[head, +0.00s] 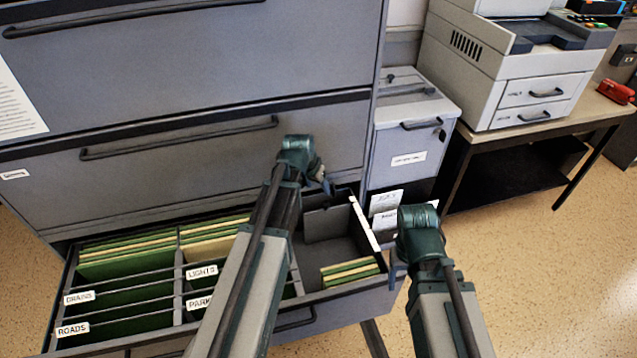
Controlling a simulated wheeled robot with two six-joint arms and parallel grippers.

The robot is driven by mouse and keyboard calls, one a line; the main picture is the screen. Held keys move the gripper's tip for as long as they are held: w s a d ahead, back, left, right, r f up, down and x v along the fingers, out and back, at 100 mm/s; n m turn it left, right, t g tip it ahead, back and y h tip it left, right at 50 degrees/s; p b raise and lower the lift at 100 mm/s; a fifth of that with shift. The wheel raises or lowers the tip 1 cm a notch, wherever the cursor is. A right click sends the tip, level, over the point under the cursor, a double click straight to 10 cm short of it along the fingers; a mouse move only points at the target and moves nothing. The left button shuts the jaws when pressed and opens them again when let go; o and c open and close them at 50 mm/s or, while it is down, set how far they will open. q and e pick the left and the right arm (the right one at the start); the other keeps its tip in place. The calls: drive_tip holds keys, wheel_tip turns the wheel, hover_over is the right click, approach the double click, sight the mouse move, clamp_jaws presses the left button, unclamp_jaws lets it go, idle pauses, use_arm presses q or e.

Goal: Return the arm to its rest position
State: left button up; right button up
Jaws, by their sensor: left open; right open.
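My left arm reaches up from the bottom of the head view over the open file drawer (345,297). My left gripper (320,178) is at its end, above the drawer's back right part and in front of the closed drawer front; it is small and partly turned away, open, with nothing seen in it. My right arm stands to the right of the open drawer. My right gripper (398,268) shows only in part below the wrist, beside the drawer's right end; it is open, and nothing is seen in it.
The drawer holds green and tan folders (125,262) behind labelled dividers, and a small folder stack (350,271) at right. The grey cabinet (190,75) rises behind. A smaller cabinet (408,140) and a table with a printer (500,70) stand right. Floor at lower right is clear.

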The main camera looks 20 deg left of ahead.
use_arm(q)
drive_tip(key=s+d+g, duration=0.1)
drive_tip(key=s+d, duration=0.4)
drive_tip(key=s, duration=0.2)
drive_tip(key=s+d+f+m+g+y, duration=0.1)
drive_tip(key=s+d+g, duration=0.1)
drive_tip(key=s+d, duration=0.4)
drive_tip(key=s+d+g+y, duration=0.1)
drive_tip(key=s+d, duration=0.5)
drive_tip(key=s, duration=0.3)
drive_tip(key=shift+s+d+f+m+g, duration=0.2)
drive_tip(key=shift+s+f+m+g, duration=0.1)
drive_tip(key=shift+g, duration=0.1)
wheel_tip(320, 180, up, 17)
drive_tip(key=p, duration=1.6)
drive_tip(key=shift+w+f+p, duration=0.15)
drive_tip(key=shift+w+p, duration=0.1)
drive_tip(key=shift+p, duration=0.1)
use_arm(e)
wheel_tip(320, 180, up, 17)
drive_tip(key=shift+f, duration=0.15)
